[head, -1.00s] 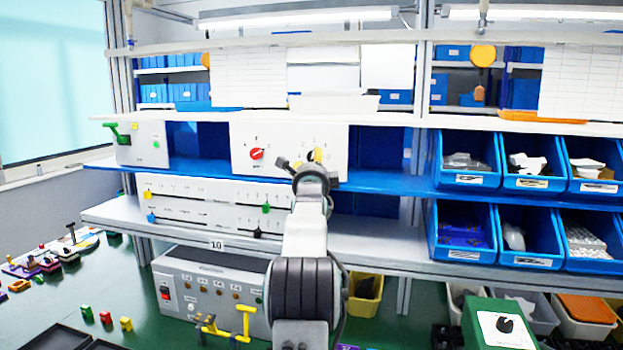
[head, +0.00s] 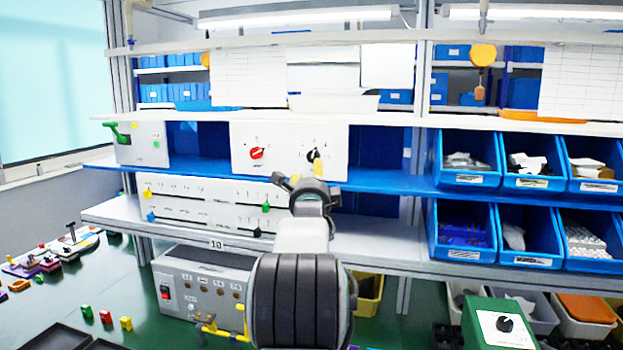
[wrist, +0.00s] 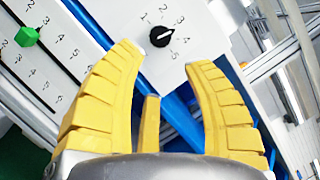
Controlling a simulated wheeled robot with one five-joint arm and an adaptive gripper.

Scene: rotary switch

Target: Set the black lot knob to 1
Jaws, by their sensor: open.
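The black knob (head: 313,156) is on the right half of a white panel (head: 280,142) on the blue shelf. In the head view my gripper (head: 318,166) is just below the knob, partly hidden by my wrist. Touch with the knob is not visible.
A red knob (head: 257,153) is on the left half of the same panel. Below is a slider panel (head: 185,205) with a green slider (wrist: 26,36). Blue bins (head: 470,160) stand to the right. A green box (head: 500,322) with another black knob is at lower right.

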